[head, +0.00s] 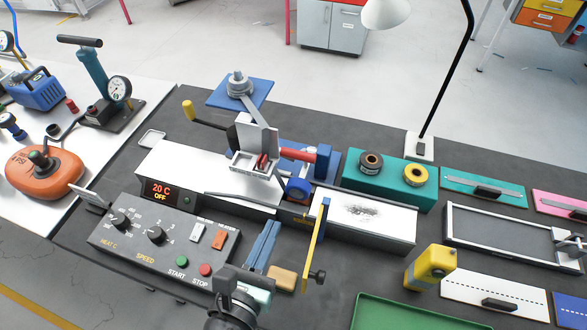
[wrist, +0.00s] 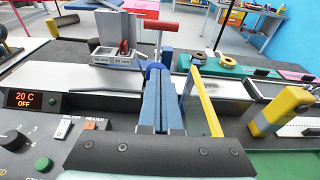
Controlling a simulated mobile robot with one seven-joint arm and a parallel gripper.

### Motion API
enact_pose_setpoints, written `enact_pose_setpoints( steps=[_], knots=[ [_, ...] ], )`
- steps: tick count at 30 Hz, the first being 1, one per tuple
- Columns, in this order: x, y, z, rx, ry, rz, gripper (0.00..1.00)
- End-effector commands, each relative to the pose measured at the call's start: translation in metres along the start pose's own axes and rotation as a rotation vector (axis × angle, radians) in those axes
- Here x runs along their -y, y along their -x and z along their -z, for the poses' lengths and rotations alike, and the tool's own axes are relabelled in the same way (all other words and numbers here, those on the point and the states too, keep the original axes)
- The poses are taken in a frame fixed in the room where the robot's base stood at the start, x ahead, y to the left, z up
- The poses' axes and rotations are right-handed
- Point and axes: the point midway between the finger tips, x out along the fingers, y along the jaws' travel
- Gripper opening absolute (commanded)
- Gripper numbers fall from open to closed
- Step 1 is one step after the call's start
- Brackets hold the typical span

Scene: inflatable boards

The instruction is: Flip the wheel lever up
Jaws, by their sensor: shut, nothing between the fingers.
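A red-handled lever (head: 298,154) joins a blue block at the machine's back middle, beside a blue wheel (head: 298,188). The red handle lies roughly sideways; it also shows in the wrist view (wrist: 161,26), above and beyond my fingertips. Another lever, black with a yellow knob (head: 188,110), sticks out at the machine's back left. I cannot tell for certain which one is the wheel lever. My gripper (head: 271,226) has its blue fingers together and empty, in front of the wheel and apart from the red handle. In the wrist view, my gripper's fingertips (wrist: 158,72) partly hide the wheel.
A yellow upright bar (head: 315,232) stands close to the right of my fingers. A control panel (head: 155,240) lies at front left. A grey metal bracket (head: 256,150) stands left of the red handle. A teal block with tape rolls (head: 385,190) and a lamp are behind right.

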Motion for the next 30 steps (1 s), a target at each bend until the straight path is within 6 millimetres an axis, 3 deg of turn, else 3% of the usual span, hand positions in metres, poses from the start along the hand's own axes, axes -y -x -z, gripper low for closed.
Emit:
enact_pose_setpoints(
  steps=[5,19,24,30],
  knots=[
    [0.0,-0.013,-0.002,0.001,-0.001,0.002,0.0],
    [0.001,-0.105,-0.005,0.003,-0.002,0.003,0.0],
    [0.001,-0.12,-0.024,0.002,-0.003,0.001,0.0],
    [0.001,-0.128,-0.029,0.001,-0.002,0.001,0.0]
  ],
)
